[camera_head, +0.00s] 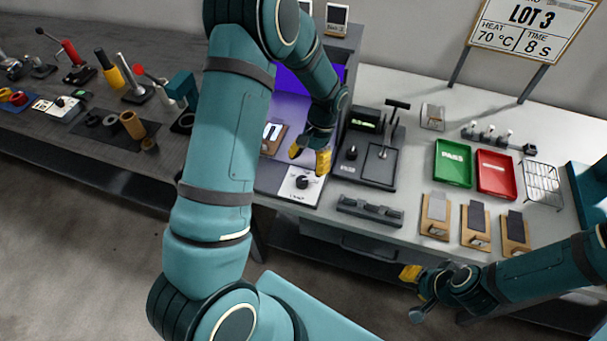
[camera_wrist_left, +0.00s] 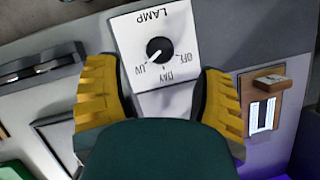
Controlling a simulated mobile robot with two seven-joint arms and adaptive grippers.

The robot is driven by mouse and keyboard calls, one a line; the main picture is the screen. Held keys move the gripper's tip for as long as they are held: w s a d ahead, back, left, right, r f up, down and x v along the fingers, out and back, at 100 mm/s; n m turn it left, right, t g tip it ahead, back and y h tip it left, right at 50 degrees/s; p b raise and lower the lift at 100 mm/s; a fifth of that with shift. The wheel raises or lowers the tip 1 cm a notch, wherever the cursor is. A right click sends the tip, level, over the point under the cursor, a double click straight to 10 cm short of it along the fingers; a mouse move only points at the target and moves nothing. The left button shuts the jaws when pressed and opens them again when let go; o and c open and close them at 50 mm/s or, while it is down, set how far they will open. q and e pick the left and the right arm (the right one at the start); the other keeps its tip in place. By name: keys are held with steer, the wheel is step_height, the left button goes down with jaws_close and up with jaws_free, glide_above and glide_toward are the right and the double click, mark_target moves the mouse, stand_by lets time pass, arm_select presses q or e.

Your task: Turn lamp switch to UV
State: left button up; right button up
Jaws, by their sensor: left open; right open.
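The lamp switch is a black knob (camera_head: 303,183) on a white panel (camera_head: 293,191) marked LAMP, at the front of the purple-lit booth (camera_head: 289,105). In the left wrist view, the knob (camera_wrist_left: 159,50) shows a white pointer mark directed at the UV label. DAY and OFF are the other labels. My left gripper (camera_head: 309,158) is open just above and behind the knob, its yellow fingers apart. In the left wrist view, the knob lies beyond the gap between the fingers, untouched. My right gripper (camera_head: 411,273) is open and empty, off the table's front edge at the lower right.
A dark device with a green display (camera_head: 366,122) stands right of the switch, with a black bar-shaped holder (camera_head: 370,210) in front. Green (camera_head: 453,164) and red (camera_head: 496,175) trays, a wire rack (camera_head: 542,183) and wooden boards lie farther right. A small board (camera_wrist_left: 264,103) lies inside the booth.

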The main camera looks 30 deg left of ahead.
arm_select(q)
steer(key=v, duration=0.5)
steer(key=shift+r, duration=0.3)
